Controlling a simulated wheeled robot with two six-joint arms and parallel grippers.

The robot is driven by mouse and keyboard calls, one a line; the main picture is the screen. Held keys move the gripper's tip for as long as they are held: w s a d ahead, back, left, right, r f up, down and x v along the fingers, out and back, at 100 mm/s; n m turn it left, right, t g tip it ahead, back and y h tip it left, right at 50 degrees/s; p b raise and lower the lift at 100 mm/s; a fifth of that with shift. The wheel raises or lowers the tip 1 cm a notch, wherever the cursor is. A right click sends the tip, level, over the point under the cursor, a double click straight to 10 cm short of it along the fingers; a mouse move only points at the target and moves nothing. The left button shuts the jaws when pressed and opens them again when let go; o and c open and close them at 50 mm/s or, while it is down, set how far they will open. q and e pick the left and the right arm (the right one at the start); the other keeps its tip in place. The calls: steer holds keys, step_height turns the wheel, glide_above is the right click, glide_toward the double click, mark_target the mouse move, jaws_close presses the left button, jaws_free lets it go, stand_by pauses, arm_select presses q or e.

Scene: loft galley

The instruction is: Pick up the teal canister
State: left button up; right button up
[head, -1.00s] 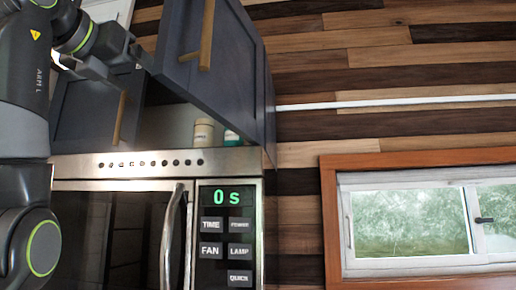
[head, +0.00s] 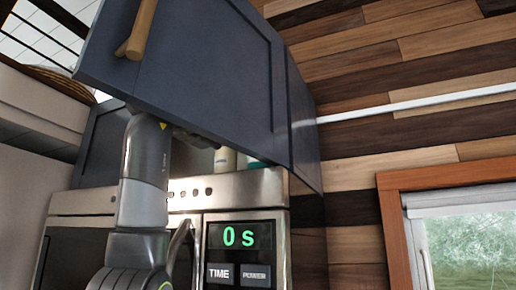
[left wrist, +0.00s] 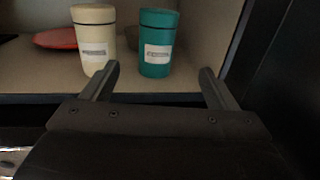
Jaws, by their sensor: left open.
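The teal canister (left wrist: 158,45) stands upright on the cabinet shelf in the left wrist view, with a pale label on its front. In the head view only a sliver of teal (head: 256,163) shows below the cabinet door. My left gripper (left wrist: 158,78) is open, its two fingers pointing at the shelf. The canister appears between the fingers, a little beyond the tips, and nothing is held. My right gripper is not in view.
A cream canister (left wrist: 94,38) stands left of the teal one, close to the left finger. A red dish (left wrist: 55,38) lies behind it. A dark cabinet wall (left wrist: 265,60) is at right. The raised door (head: 190,75) overhangs the microwave (head: 245,200).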

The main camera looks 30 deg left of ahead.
arm_select(q)
steer(key=w, duration=0.2)
steer(key=w+p, duration=0.1)
steer(key=w, duration=0.1)
steer(key=w+d, duration=0.1)
steer(key=w, duration=0.1)
steer(key=shift+f, duration=0.1)
steer(key=shift+w+p, duration=0.2)
steer(key=shift+p, duration=0.1)
steer(key=shift+a, duration=0.15)
steer(key=shift+a+r+p, duration=0.1)
steer(key=shift+r+p, duration=0.1)
steer(key=shift+p, duration=0.3)
steer(key=w+p, duration=0.2)
steer(key=w, duration=0.2)
steer(key=shift+w+p, duration=0.2)
steer(key=shift+p, duration=0.15)
steer(key=shift+w+f, duration=0.15)
steer(key=shift+w, duration=0.15)
steer(key=shift+s, duration=0.1)
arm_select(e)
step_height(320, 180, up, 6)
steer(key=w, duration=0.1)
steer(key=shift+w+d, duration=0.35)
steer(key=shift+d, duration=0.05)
arm_select(q)
steer(key=shift+s, duration=0.1)
